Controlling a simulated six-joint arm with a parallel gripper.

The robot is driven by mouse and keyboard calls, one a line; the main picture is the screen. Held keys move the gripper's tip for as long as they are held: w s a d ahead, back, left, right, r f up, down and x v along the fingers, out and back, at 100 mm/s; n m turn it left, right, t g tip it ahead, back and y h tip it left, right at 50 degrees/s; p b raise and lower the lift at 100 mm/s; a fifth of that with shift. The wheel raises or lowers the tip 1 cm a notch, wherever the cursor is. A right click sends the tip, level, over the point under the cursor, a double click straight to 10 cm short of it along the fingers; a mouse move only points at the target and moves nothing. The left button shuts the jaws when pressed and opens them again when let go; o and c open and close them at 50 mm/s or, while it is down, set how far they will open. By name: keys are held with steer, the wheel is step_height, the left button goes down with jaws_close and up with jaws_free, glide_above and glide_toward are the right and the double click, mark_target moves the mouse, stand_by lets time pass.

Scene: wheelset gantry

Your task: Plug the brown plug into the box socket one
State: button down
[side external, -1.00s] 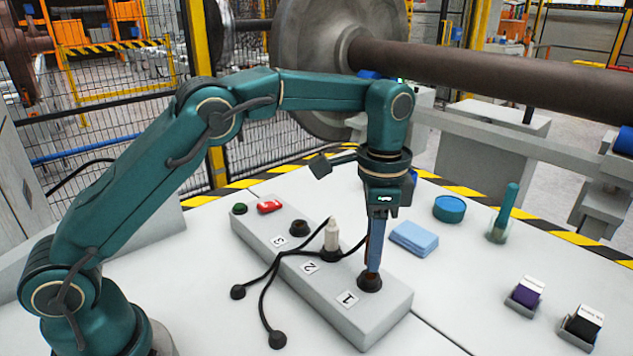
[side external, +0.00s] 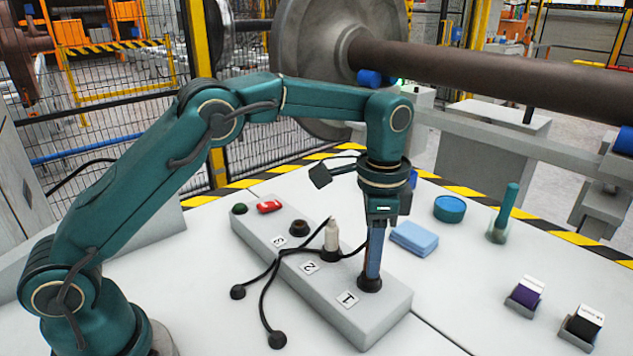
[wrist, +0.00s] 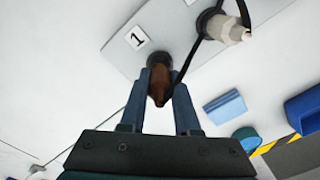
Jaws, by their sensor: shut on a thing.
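The grey socket box (side external: 385,320) lies on the white table, with labels 1, 2 and 3 along it. My gripper (side external: 372,268) points down at box socket one (side external: 369,285), a dark round ring beside label 1. In the wrist view my gripper (wrist: 160,82) is shut on the brown plug (wrist: 158,84), a finger on each side. The plug's far end meets the dark ring of socket one (wrist: 160,60); how deep it sits is hidden. The fingers mostly hide the plug in the side view.
A white plug (side external: 331,235) stands in socket two. Black cables (side external: 270,278) run over the box to loose ends on the table. A red switch (side external: 269,206) is at the box's far end. A light blue block (side external: 414,238) and blue round tin (side external: 449,208) stand right of the box.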

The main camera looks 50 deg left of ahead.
steer(key=shift+f, duration=0.6)
steer(key=c, duration=0.5)
jaws_free()
steer(key=shift+c, duration=0.2)
steer(key=shift+r, duration=2.55)
